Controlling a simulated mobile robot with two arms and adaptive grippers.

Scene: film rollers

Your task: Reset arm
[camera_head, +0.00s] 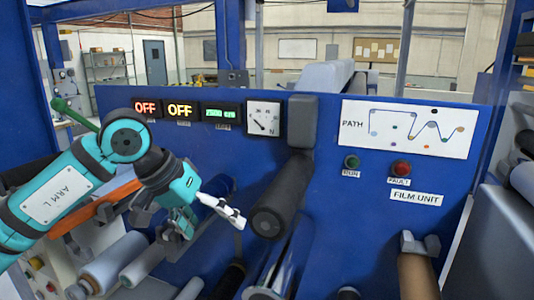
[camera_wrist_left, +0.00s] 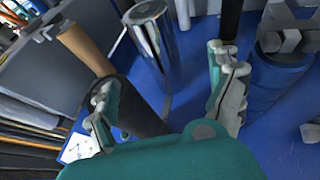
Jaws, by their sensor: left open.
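My left arm, teal and black, comes in from the left in the head view. My left gripper (camera_head: 213,228) is open and empty in front of the blue film unit panel (camera_head: 345,200), to the left of a dark roller (camera_head: 283,195). In the left wrist view the two fingers of the left gripper (camera_wrist_left: 168,105) stand wide apart. A shiny metal roller (camera_wrist_left: 155,50) and a blue roller (camera_wrist_left: 280,80) show beyond them. My right gripper is in neither view.
A brown roller (camera_head: 417,277) with a grey bracket is at the lower right. Pale rolls (camera_head: 115,260) lie at the lower left. The panel carries lit displays (camera_head: 180,109), a dial (camera_head: 263,118), a green button (camera_head: 352,161) and a red button (camera_head: 401,167).

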